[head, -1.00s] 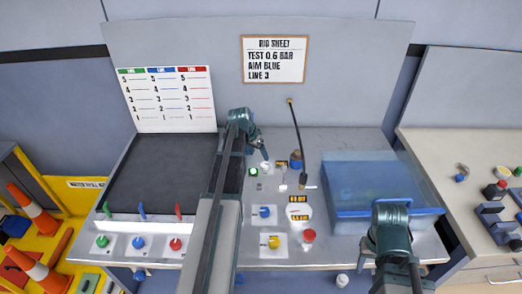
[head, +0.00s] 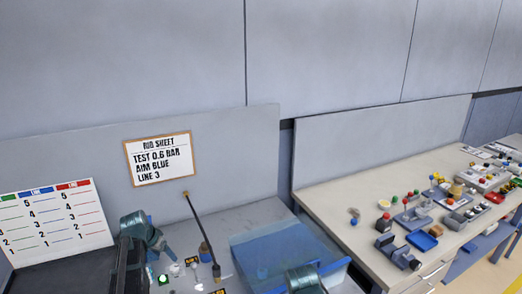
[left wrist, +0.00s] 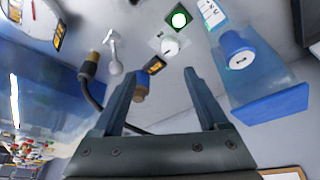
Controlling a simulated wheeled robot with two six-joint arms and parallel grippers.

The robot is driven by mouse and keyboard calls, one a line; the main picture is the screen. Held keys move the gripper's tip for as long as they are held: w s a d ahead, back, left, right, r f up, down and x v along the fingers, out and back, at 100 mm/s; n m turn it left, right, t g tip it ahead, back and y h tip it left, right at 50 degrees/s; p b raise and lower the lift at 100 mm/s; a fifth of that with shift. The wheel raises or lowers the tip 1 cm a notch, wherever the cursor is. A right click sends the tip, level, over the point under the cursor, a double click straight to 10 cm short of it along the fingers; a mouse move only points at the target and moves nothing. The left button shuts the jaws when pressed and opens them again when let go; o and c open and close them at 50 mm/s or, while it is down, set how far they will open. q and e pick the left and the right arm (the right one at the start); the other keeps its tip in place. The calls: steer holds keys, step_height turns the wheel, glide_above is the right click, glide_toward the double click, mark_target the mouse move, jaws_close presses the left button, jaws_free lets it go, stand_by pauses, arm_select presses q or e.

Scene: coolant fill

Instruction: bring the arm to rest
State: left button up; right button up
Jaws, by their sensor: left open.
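My left gripper (head: 157,252) is over the bench, left of the black hose, in the head view. In the left wrist view its two fingers (left wrist: 161,72) are apart with nothing between them. Beyond them are a brass-and-blue fitting (left wrist: 141,88), a white knob (left wrist: 170,46) and a lit green button (left wrist: 179,19). My right wrist (head: 305,279) shows at the bottom edge of the head view, in front of the blue translucent tank (head: 285,240); its fingers are hidden.
The rig sheet (head: 158,158) hangs on the back panel above the hose (head: 203,228). A board with coloured columns (head: 52,225) stands at left. A side bench (head: 340,195) at right holds several small parts. A silver lever (left wrist: 115,50) stands near the left fingers.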

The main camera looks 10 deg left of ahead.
arm_select(q)
steer(key=s+d+f+m+g+b, duration=0.1)
steer(key=s+d, duration=0.2)
steer(key=d, duration=0.8)
steer(key=s+d+f+g, duration=0.2)
steer(key=s+d, duration=0.2)
steer(key=d, duration=0.7)
steer(key=s+d+f+g+y+b, duration=0.1)
steer(key=s+d+y, duration=0.1)
steer(key=s+d, duration=1.2)
steer(key=shift+s+m+g+b, duration=0.2)
steer(key=shift+m+g+b, duration=0.1)
steer(key=shift+m+b, duration=0.1)
steer(key=shift+f, duration=0.1)
